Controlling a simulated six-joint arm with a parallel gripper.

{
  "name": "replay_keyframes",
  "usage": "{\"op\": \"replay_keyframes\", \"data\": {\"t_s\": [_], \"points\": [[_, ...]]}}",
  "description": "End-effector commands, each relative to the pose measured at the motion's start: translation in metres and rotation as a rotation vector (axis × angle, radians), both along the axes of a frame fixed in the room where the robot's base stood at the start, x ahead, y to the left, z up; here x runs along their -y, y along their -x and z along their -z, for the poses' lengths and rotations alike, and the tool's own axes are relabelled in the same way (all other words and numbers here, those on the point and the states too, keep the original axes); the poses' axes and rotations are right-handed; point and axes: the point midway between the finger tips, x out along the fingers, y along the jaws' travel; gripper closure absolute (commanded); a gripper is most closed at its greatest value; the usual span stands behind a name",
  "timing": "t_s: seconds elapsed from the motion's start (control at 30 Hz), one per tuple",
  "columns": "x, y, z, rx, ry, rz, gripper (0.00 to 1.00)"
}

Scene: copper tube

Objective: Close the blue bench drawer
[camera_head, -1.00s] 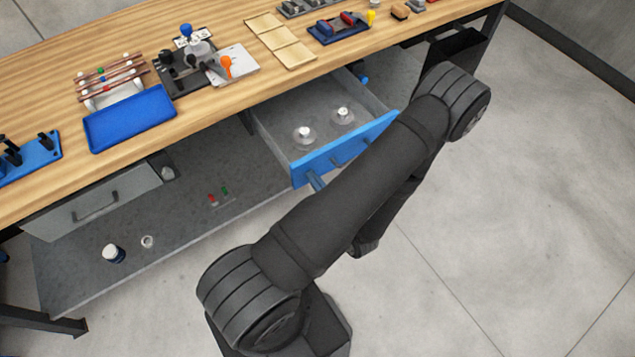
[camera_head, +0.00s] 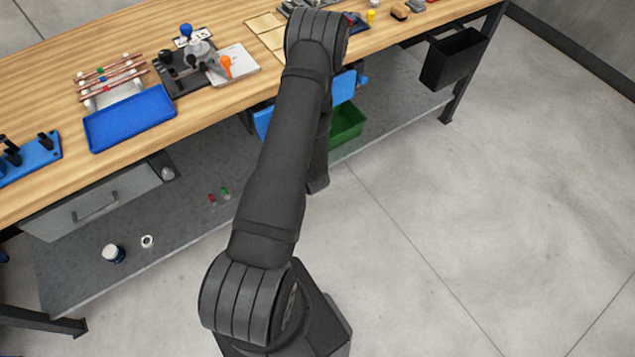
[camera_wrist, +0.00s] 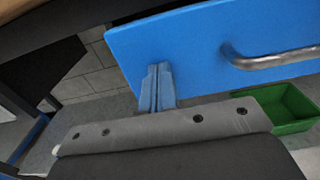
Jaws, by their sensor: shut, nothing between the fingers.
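The blue drawer front (camera_head: 345,87) is at the bench's front edge in the head view, its middle hidden behind my arm. No drawer inside shows now; I cannot tell whether the front is fully flush. In the wrist view the blue drawer front (camera_wrist: 190,45) fills the upper part, with its metal handle (camera_wrist: 270,58) at the right. My gripper (camera_wrist: 157,72) is shut and empty, its blue fingertips at the panel's face, left of the handle. They look in contact or very close. My gripper is hidden behind my arm in the head view.
A green bin (camera_head: 345,122) stands on the lower shelf below the drawer. A black box (camera_head: 455,58) hangs under the bench at the right. A grey drawer (camera_head: 95,205) is at the left. The floor at the right is clear.

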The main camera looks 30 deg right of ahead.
Motion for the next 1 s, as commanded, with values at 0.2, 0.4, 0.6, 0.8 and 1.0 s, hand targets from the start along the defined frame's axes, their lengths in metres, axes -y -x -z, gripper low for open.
{"op": "replay_keyframes", "data": {"t_s": [0.2, 0.4, 0.6, 0.8, 1.0], "points": [[0.000, -0.025, 0.000, 0.001, 0.001, -0.002, 1.00], [0.000, -0.034, 0.000, 0.001, 0.001, -0.001, 1.00], [0.000, -0.036, -0.001, 0.001, 0.003, -0.003, 1.00], [0.000, -0.036, -0.001, 0.001, 0.003, -0.005, 1.00], [0.000, -0.019, -0.001, -0.001, 0.001, -0.001, 1.00]]}}
